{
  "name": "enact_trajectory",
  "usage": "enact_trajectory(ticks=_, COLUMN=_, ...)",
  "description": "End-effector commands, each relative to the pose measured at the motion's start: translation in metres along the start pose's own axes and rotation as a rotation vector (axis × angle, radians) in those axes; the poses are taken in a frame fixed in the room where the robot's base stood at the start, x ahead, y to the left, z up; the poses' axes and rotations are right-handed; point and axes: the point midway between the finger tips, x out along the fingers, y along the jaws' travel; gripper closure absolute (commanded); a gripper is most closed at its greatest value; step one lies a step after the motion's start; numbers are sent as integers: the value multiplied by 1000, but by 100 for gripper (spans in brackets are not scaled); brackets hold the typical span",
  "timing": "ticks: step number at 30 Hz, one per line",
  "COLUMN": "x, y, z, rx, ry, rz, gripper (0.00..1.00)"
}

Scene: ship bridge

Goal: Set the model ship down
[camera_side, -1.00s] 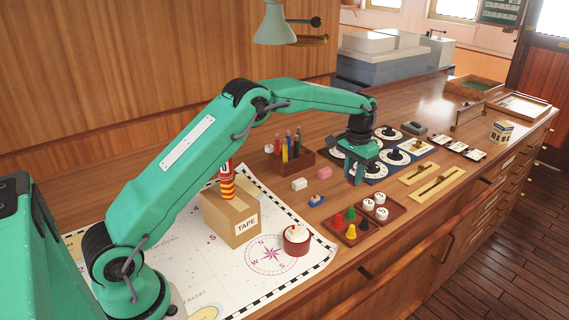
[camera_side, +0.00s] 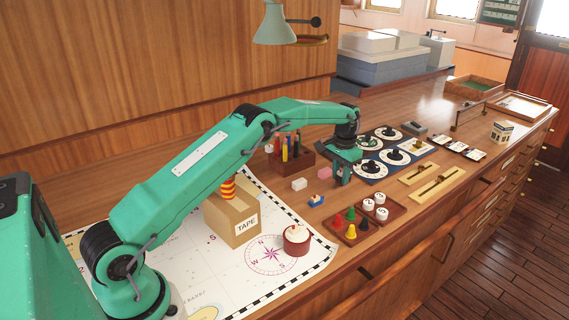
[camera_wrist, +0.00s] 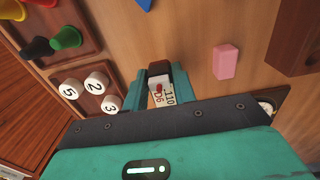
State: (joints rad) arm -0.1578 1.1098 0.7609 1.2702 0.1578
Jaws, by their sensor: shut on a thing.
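My gripper (camera_side: 340,180) is above the wooden counter, between the pink block and the pawn tray. In the wrist view my gripper (camera_wrist: 165,76) is shut on a small white-and-dark-brown thing (camera_wrist: 161,93) with red and black printing. I cannot tell if this is the model ship; the fingers hide much of it. In the side view it is hidden, and its gap to the counter is unclear. A small blue thing with a white and orange top (camera_side: 317,201) stands on the counter, left of my gripper. I cannot tell if it is a ship.
A pink block (camera_side: 325,173) and a white block (camera_side: 299,184) lie nearby. A tray (camera_side: 349,240) holds colored pawns and white numbered pieces. Dial panels (camera_side: 372,181) lie behind. A tape box (camera_side: 222,222) and a red round box (camera_side: 297,246) stand on the chart (camera_side: 190,266).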

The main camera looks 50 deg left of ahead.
Motion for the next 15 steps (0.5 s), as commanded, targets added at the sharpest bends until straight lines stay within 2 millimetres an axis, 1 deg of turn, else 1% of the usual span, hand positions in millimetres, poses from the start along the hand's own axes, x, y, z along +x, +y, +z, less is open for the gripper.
enact_trajectory(ticks=3, x=15, y=0, z=1, rx=0, ry=-3, rz=0, gripper=95)
enact_trajectory(ticks=6, x=25, y=0, z=1, rx=0, ry=-3, rz=0, gripper=95)
enact_trajectory(ticks=9, x=30, y=0, z=0, rx=0, ry=0, rz=0, gripper=95)
enact_trajectory(ticks=15, x=31, y=0, z=0, rx=0, ry=0, rz=0, gripper=95)
